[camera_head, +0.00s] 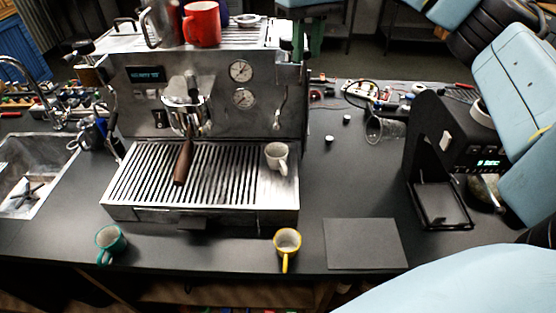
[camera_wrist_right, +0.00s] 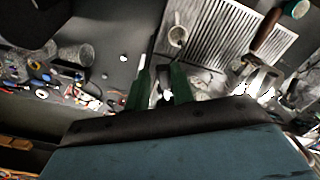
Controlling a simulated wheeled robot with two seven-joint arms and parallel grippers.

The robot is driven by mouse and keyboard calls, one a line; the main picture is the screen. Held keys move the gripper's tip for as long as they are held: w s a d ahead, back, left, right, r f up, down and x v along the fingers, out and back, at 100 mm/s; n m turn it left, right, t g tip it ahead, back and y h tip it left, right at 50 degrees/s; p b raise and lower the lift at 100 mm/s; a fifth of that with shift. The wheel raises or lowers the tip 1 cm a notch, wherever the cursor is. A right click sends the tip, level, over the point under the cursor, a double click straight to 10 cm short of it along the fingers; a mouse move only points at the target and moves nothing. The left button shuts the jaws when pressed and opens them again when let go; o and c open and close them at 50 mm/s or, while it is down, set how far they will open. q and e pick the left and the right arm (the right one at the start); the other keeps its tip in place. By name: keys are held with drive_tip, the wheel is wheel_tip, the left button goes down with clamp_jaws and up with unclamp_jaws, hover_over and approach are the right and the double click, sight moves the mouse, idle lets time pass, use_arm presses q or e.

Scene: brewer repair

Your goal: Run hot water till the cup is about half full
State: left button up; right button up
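A white cup (camera_head: 277,158) stands upright at the right end of the drip tray (camera_head: 140,208) of the espresso machine (camera_head: 205,75), below a thin metal spout (camera_head: 278,118). The wrist view also shows the cup (camera_wrist_right: 178,36). I see no clear water stream, and I cannot tell the level in the cup. My right gripper (camera_head: 301,50) is at the machine's upper right side. In the wrist view its green fingers (camera_wrist_right: 160,80) stand apart, with a gap between them. My left gripper is not in view.
A green cup (camera_head: 110,243) and a yellow cup (camera_head: 287,243) stand on the counter before the machine. A red mug (camera_head: 202,24) and a metal pitcher (camera_head: 160,22) stand on top. A black grinder (camera_head: 440,150) is at the right, beside a tipped clear glass (camera_head: 384,130). A sink (camera_head: 35,175) is left.

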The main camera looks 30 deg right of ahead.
drive_tip(key=d+n, duration=0.1)
drive_tip(key=n, duration=0.1)
drive_tip(key=d+n, duration=0.1)
drive_tip(key=n, duration=0.1)
drive_tip(key=shift+w+d, duration=0.15)
idle(4.7)
drive_tip(key=shift+a+m, duration=0.8)
drive_tip(key=shift+m, duration=0.6)
drive_tip(key=shift+a+m, duration=0.8)
drive_tip(key=shift+m, duration=0.6)
drive_tip(key=shift+w+a+m, duration=0.15)
drive_tip(key=shift+a+m, duration=0.5)
drive_tip(key=shift+m, duration=0.55)
drive_tip(key=shift+w+a+m, duration=0.15)
drive_tip(key=shift+a+m, duration=0.45)
drive_tip(key=shift+m, duration=0.6)
drive_tip(key=shift+o, duration=0.3)
drive_tip(key=o, duration=0.3)
drive_tip(key=shift+o, duration=0.2)
